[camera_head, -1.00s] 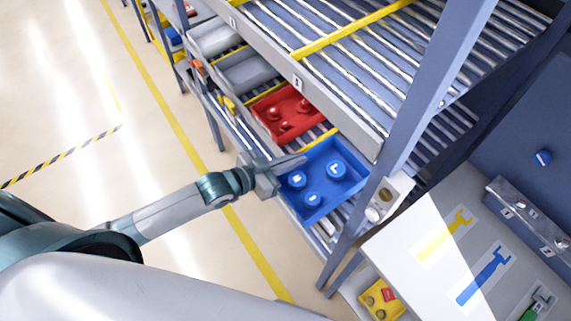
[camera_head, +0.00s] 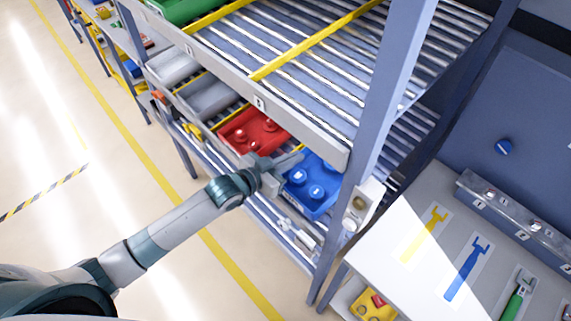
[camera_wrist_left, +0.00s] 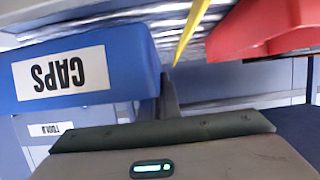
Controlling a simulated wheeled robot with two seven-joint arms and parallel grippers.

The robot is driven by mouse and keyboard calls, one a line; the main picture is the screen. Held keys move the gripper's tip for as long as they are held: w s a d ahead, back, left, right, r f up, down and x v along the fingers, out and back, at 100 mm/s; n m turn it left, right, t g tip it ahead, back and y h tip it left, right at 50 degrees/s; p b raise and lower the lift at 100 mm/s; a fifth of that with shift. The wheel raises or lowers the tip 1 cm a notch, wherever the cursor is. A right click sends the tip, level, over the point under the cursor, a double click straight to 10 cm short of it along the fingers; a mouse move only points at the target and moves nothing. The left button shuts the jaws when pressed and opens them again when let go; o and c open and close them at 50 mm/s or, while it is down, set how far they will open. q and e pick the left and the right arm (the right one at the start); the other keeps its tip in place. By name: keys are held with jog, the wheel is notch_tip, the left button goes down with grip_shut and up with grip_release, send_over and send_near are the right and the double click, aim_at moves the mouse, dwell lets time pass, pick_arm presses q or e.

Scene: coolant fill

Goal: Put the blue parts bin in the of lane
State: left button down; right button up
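The blue parts bin (camera_head: 318,205) sits at the near end of the lower roller shelf in the head view, with round blue caps inside. Its front, with an upside-down CAPS label, fills the upper left of the left wrist view (camera_wrist_left: 130,70). My left gripper (camera_head: 296,159) is at the bin's left side, between it and the red bin. In the left wrist view a single narrow finger shape (camera_wrist_left: 169,98) lies close along the bin's side. The fingers look shut together; contact with the bin is unclear. My right gripper is not in view.
A red bin (camera_head: 238,138) is in the neighbouring lane to the left, with grey bins (camera_head: 208,98) beyond. An upper shelf beam (camera_head: 300,125) overhangs the lanes. A post (camera_head: 378,110) and a workbench (camera_head: 405,205) stand to the right. The floor left of the shelf is clear.

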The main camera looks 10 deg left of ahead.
pick_arm(q)
jog(key=shift+w+d+r, duration=0.1)
jog(key=shift+w+d, duration=0.2)
jog(key=shift+w, duration=0.15)
jog(key=shift+f+b, duration=1)
jog(key=shift+f, duration=0.45)
jog(key=c, duration=1.9)
grip_release()
